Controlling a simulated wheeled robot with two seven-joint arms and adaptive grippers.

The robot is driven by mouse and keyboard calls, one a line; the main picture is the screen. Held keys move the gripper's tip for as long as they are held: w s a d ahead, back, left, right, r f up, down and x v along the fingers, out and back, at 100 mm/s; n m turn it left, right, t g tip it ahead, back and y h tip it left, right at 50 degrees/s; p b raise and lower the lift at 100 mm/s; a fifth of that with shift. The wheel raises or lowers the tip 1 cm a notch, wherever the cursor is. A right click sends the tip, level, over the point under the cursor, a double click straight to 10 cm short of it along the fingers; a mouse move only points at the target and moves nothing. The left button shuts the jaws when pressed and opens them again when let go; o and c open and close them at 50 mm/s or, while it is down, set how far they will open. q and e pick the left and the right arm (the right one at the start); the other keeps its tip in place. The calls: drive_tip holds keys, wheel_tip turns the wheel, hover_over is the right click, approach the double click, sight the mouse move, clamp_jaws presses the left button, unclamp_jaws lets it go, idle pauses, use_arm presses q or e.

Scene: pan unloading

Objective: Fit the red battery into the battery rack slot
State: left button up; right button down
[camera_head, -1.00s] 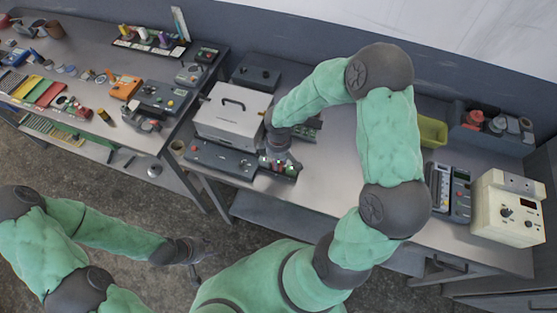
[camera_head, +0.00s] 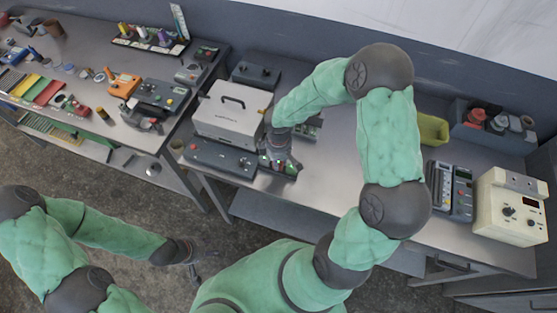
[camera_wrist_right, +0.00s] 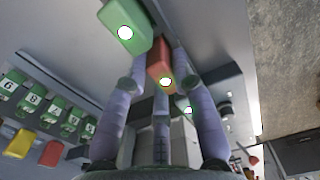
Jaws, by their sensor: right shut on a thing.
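My right gripper (camera_head: 277,158) points down over the battery rack (camera_head: 290,176) at the front edge of the right bench. In the right wrist view the fingers (camera_wrist_right: 160,85) are closed around the red battery (camera_wrist_right: 157,58), whose white round terminal faces the camera. A green battery (camera_wrist_right: 125,30) sits close beside it at upper left. The arm and gripper hide most of the rack in the head view, so I cannot tell how far the red battery is in its slot. My left gripper (camera_head: 194,257) hangs over the floor, small and dark.
A white box with a handle (camera_head: 232,115) and a dark panel (camera_head: 219,158) stand left of the rack. Meters (camera_head: 450,188), a cream power unit (camera_head: 510,207) and a yellow-green bin (camera_head: 431,128) stand to the right. The bench between is mostly clear.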

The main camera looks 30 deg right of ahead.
drive_tip(key=c, duration=0.9)
unclamp_jaws()
drive_tip(key=shift+c, duration=0.2)
wheel_tip(320, 180, up, 12)
